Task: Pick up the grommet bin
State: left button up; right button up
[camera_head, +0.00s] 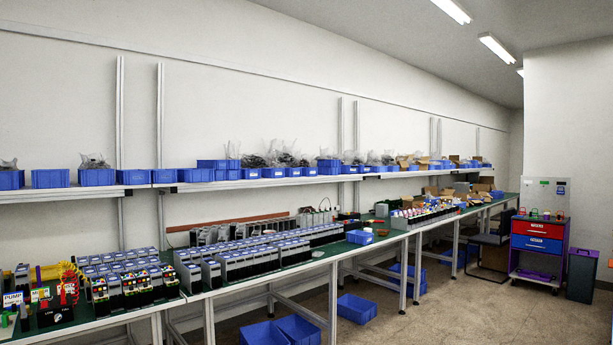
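I cannot tell which container is the grommet bin. Several blue bins (97,177) stand in a row on the long wall shelf (150,187), some with clear plastic bags sticking out. A small blue bin (360,237) sits on the green-topped workbench (325,255). More blue bins lie on the floor under the bench, one (357,308) near the front legs and a pair (298,330) at the bottom edge. The labels on the bins are too small to read. Neither of my grippers is in view.
Rows of grey and black devices (250,262) cover much of the workbench. A cart with red and blue drawers (538,237) stands at the right beside a dark bin (582,275). A dark chair (490,245) is by the bench. The floor at lower right is clear.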

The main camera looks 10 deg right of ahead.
aim_at(305, 171)
jog(key=i+l+z, duration=0.4)
jog(key=i, duration=0.6)
jog(key=i+z, duration=0.35)
jog(key=i, duration=0.6)
jog(key=i+l+u, duration=0.2)
jog(key=i, duration=0.3)
jog(key=i+u, duration=0.2)
jog(key=i, duration=0.3)
jog(key=i+l+u, duration=0.2)
jog(key=i, duration=0.3)
jog(key=i+l+u, duration=0.25)
jog(key=i+l, duration=0.1)
jog(key=i, duration=0.1)
